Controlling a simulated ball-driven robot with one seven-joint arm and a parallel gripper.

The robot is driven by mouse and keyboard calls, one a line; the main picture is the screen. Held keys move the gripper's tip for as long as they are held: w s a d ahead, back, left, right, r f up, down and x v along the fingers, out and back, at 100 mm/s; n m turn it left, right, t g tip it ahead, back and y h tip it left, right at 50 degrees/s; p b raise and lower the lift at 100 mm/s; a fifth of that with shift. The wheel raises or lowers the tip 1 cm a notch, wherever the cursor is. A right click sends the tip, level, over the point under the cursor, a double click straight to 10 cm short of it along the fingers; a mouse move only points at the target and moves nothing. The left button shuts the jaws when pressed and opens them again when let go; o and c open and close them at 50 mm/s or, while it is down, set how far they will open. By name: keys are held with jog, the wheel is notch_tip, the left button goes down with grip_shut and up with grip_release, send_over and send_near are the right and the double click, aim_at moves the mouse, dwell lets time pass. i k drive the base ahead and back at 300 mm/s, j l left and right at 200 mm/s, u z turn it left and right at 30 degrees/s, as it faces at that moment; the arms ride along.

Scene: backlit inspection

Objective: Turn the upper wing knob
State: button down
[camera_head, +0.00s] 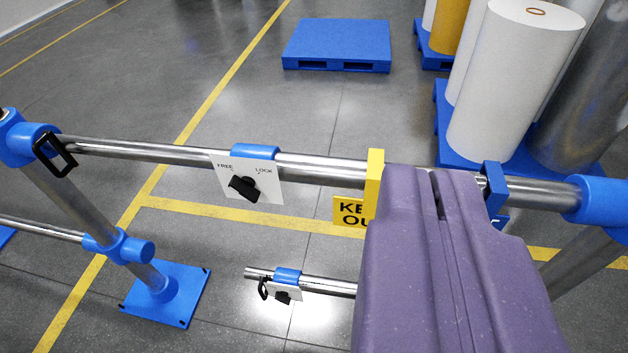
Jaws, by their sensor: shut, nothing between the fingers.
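The upper wing knob (243,189) is black and sits on a white plate (270,190) marked FREE at left and LOCK at right. A blue clamp (255,152) holds the plate on the upper steel rail. The knob's wing lies slantwise; I cannot tell which mark it points to. A lower black wing knob (283,298) is on a smaller white plate below. My purple gripper (437,180) is shut and empty, right of the upper knob and apart from it. It hides part of the upper rail and the yellow sign.
The upper rail (320,168) runs across between blue joints. A yellow KEEP OUT sign (350,211) is close left of my gripper. A black handle (54,154) hangs at left. A blue pallet (337,45) and white rolls (512,85) stand behind. Floor shows beyond the rail.

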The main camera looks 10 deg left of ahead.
aim_at(245, 186)
jog(key=i+j, duration=0.1)
jog(key=j, duration=0.3)
jog(key=i+j, duration=0.15)
jog(key=j, duration=0.25)
jog(key=i+j, duration=0.1)
jog(key=j, duration=0.3)
